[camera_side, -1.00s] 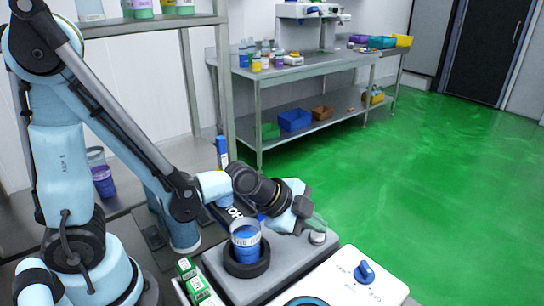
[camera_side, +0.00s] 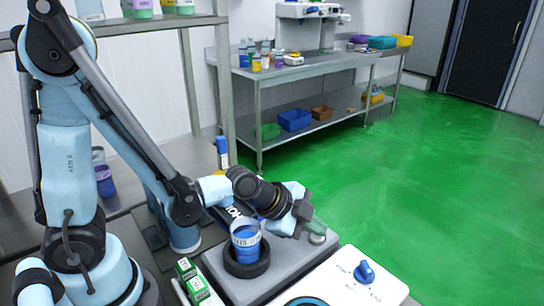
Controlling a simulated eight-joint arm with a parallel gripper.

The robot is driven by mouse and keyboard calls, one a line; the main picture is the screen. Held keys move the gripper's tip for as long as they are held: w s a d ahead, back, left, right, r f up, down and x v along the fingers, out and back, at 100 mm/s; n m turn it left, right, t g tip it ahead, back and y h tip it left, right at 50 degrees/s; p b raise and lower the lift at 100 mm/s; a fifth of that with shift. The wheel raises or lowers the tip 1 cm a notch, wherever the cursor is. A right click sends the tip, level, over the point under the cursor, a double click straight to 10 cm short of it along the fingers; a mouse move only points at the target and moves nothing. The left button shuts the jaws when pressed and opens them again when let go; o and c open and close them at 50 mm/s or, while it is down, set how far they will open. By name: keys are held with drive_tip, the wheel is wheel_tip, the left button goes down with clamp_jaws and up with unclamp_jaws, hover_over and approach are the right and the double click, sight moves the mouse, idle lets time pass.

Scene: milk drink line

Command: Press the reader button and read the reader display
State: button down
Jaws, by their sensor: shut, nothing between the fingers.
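The reader (camera_side: 290,258) is a grey box in the lower middle of the side view. A clear cup with blue contents (camera_side: 247,246) stands upright in the black ring (camera_side: 247,270) on its top. A dark panel with white letters, apparently the reader display (camera_side: 228,214), is partly hidden behind my arm and the cup, so I cannot read it in full. The reader button (camera_side: 317,239) is a small pale round knob at the right end of the box. My gripper (camera_side: 317,228) is shut and empty, its tips at or just above the button. I cannot tell whether they touch.
A white unit with a blue knob (camera_side: 365,271) stands close in front at the right. Green-and-white boxes (camera_side: 193,280) lie left of the reader. A cup with purple contents (camera_side: 104,181) stands at the left. A steel bench (camera_side: 310,80) with bottles and bins is behind.

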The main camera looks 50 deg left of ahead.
sight(313, 237)
drive_tip(key=shift+r, duration=0.85)
drive_tip(key=shift+r, duration=2.5)
drive_tip(key=s+a+r+n+g+y, duration=0.1)
drive_tip(key=s+a+r+n+y, duration=0.1)
drive_tip(key=s+a+n, duration=0.6)
drive_tip(key=a+n+y, duration=0.1)
drive_tip(key=a+n, duration=0.1)
drive_tip(key=n, duration=0.3)
drive_tip(key=shift+s+a+n+y, duration=0.3)
drive_tip(key=shift+s+n+y, duration=0.1)
